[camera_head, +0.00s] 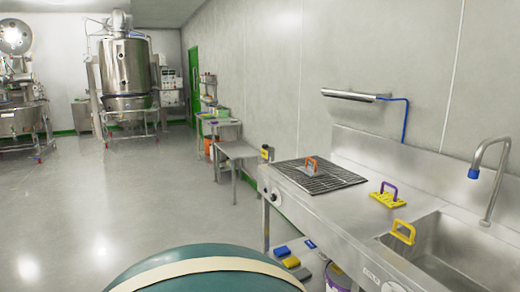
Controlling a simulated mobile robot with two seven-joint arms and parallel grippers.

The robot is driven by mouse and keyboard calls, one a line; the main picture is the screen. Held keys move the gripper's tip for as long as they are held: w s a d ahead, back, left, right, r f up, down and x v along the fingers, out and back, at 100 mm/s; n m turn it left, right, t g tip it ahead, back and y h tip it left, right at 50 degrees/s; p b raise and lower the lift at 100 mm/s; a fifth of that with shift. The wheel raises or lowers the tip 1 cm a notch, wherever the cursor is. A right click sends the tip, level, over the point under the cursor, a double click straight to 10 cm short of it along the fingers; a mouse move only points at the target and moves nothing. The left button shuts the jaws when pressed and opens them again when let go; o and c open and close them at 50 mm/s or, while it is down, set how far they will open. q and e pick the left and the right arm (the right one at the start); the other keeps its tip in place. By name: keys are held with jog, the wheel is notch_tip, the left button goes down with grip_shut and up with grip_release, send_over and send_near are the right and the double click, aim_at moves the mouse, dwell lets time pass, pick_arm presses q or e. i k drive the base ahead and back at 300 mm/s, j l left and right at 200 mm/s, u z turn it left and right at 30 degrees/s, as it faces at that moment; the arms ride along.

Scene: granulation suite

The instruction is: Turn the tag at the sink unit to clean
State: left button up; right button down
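The steel sink unit (333,211) stands at the right along the wall, with a basin and a curved tap (492,182). I cannot make out a tag for certain. A small yellow and dark piece (267,153) shows at the unit's far left end, too small to read. Small dark markings (372,276) show on the unit's front near the bottom of the picture, also unreadable. Neither of my grippers is in view.
On the unit are a dark grate (330,182) with an orange-handled tool (312,166), a purple-handled yellow tool (387,194) and a yellow handle (403,232) at the basin. Cleaning pads (291,262) and a bucket (336,278) sit below. Left floor (120,200) is clear.

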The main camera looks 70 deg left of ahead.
aim_at(265, 154)
jog(key=u, duration=2.4)
jog(key=i+j+u, duration=0.35)
jog(key=i, duration=0.3)
jog(key=i+j+u, duration=0.4)
jog(key=i, duration=0.3)
jog(key=i+u, duration=0.35)
jog(key=i, duration=0.35)
jog(key=i+z, duration=0.2)
jog(key=i, duration=0.3)
jog(key=i+j+z, duration=0.25)
jog(key=i, duration=0.25)
jog(key=i+j+z, duration=0.2)
jog(key=i, duration=0.25)
